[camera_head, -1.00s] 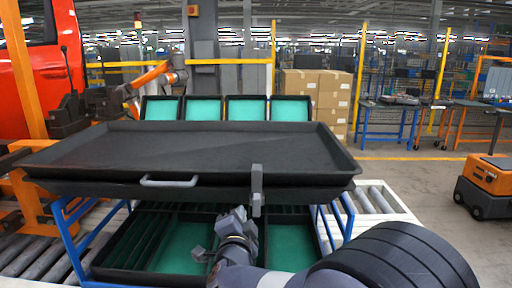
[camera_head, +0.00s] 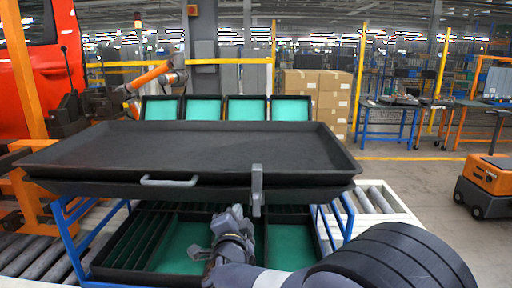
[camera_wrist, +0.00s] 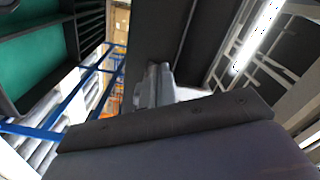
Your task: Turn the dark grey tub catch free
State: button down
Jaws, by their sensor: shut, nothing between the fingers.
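The dark grey tub (camera_head: 190,152) is a wide, shallow black-grey tray with a closely stacked rim below it, on a blue frame. Its catch (camera_head: 257,188) is a grey upright bar on the front edge, right of the middle, spanning the seam. A light grey handle (camera_head: 169,182) is on the same edge, to the left. My gripper (camera_head: 236,213) is shut and empty, just left of and below the catch; a gap shows between them in the head view. In the wrist view the tub's dark side (camera_wrist: 155,35) is close; grey parts before it are hard to tell apart.
Green-lined bins (camera_head: 180,245) lie beneath the tub, and smaller ones (camera_head: 235,107) stand behind it. Blue frame posts (camera_head: 325,228) flank the space below. A roller conveyor (camera_head: 375,200) is at the right. An orange cart (camera_head: 490,187) stands far right on open floor.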

jog(key=s, duration=0.6)
jog(key=shift+a, duration=0.1)
